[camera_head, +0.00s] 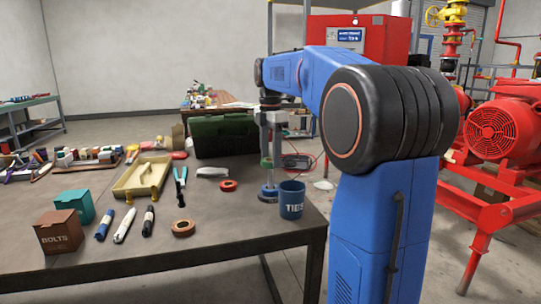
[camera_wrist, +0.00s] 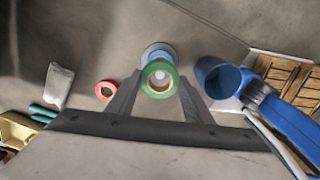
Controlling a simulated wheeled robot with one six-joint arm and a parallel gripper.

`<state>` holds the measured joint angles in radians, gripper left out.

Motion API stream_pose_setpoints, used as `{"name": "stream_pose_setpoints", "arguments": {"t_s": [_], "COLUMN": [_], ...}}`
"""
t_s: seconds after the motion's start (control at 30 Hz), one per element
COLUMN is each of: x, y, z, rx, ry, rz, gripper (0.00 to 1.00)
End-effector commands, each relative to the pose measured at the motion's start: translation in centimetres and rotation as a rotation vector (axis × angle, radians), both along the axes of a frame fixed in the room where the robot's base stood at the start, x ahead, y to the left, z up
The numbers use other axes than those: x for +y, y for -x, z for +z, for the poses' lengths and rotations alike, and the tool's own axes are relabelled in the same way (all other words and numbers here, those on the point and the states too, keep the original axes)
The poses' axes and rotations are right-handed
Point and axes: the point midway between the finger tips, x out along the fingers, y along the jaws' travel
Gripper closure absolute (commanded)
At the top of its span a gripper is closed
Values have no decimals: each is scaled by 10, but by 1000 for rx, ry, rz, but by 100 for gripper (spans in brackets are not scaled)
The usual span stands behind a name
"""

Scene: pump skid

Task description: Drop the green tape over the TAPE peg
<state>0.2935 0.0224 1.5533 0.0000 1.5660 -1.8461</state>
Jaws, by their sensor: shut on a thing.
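The green tape (camera_head: 266,163) is a ring between the fingertips of my gripper (camera_head: 270,150), which is shut on it above the table. In the wrist view my gripper (camera_wrist: 160,92) has a finger at each side of the green tape (camera_wrist: 171,88). The peg stand (camera_head: 268,192), with a blue round base, stands on the table just below the tape. In the wrist view the blue base (camera_wrist: 154,50) shows behind the ring, and a pale spot shows through the ring's hole. I cannot tell whether the ring is around the peg. No TAPE label is legible.
A blue cup marked TIES (camera_head: 292,203) stands close to the right of the stand, near the table edge. A red tape roll (camera_head: 228,185) lies to the left. A brown tape roll (camera_head: 183,228), markers, boxes and a yellow tray (camera_head: 128,190) lie farther left. A green case (camera_head: 222,136) stands behind.

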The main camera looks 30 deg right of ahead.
Motion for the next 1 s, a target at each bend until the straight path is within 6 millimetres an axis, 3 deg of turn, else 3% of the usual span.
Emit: {"name": "stream_pose_setpoints", "arguments": {"t_s": [0.4, 0.43, 0.5, 0.53, 0.87, 1.0], "x": [0, 0, 0, 0, 0, 0], "y": [0, 0, 0, 0, 0, -1], "z": [-5, -5, -5, -5, -3, 9], "rx": [0, 0, 0, 0, -1, -2], "ry": [0, 0, 0, 0, 0, 0], "rz": [0, 0, 0, 0, 0, 0], "gripper": [72, 51, 35, 32, 32, 32]}}
